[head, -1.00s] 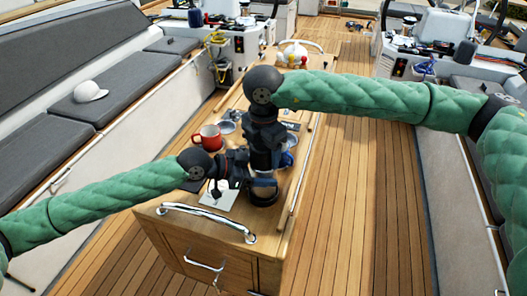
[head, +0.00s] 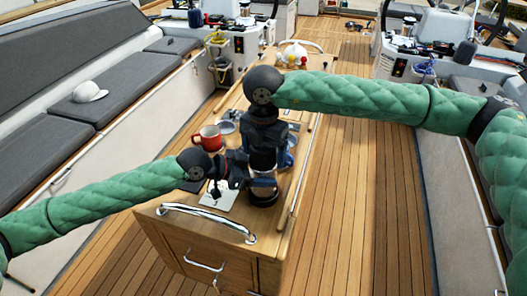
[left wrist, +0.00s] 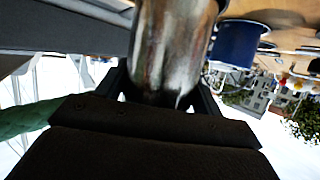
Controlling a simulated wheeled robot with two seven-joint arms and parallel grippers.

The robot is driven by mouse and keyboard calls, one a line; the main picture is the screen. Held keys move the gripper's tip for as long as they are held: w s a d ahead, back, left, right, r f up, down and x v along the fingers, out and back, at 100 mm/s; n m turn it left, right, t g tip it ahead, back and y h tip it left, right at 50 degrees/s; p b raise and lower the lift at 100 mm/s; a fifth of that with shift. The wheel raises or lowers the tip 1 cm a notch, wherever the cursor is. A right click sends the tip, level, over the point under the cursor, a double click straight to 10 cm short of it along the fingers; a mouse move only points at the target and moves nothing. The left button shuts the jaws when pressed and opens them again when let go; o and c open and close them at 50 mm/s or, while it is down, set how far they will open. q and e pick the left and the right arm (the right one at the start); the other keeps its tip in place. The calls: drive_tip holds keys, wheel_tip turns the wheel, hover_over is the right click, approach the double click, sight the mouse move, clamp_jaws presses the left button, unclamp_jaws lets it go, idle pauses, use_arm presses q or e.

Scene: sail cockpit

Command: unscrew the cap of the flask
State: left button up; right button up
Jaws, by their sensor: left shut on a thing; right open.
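The flask (head: 263,191) stands on the cockpit table, dark with a shiny band low down. My left gripper (head: 244,175) comes in from the left and is shut on its body. In the left wrist view the flask (left wrist: 172,50) is a steel cylinder between the two fingers. My right gripper (head: 266,150) points down from above, open, at the flask's top. The cap is hidden by the right gripper, so I cannot tell how it sits.
The wooden table (head: 222,248) has a chrome rail (head: 205,218) at its near end. A red mug (head: 209,138) and a metal bowl (head: 225,127) stand behind the left gripper. A blue mug (left wrist: 238,45) is close by. A white cap (head: 90,92) lies on the left bench.

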drive_tip(key=shift+r, duration=2.3)
drive_tip(key=shift+c, duration=0.6)
drive_tip(key=r+m, duration=0.1)
drive_tip(key=m, duration=0.2)
drive_tip(key=shift+a+r, duration=0.15)
drive_tip(key=shift+r, duration=0.25)
drive_tip(key=m, duration=0.1)
drive_tip(key=r+m, duration=0.1)
drive_tip(key=m, duration=0.1)
drive_tip(key=shift+r, duration=0.25)
drive_tip(key=shift+m, duration=0.3)
drive_tip(key=shift+f, duration=3.95)
drive_tip(key=c, duration=1)
drive_tip(key=n, duration=0.6)
drive_tip(key=shift+n, duration=0.3)
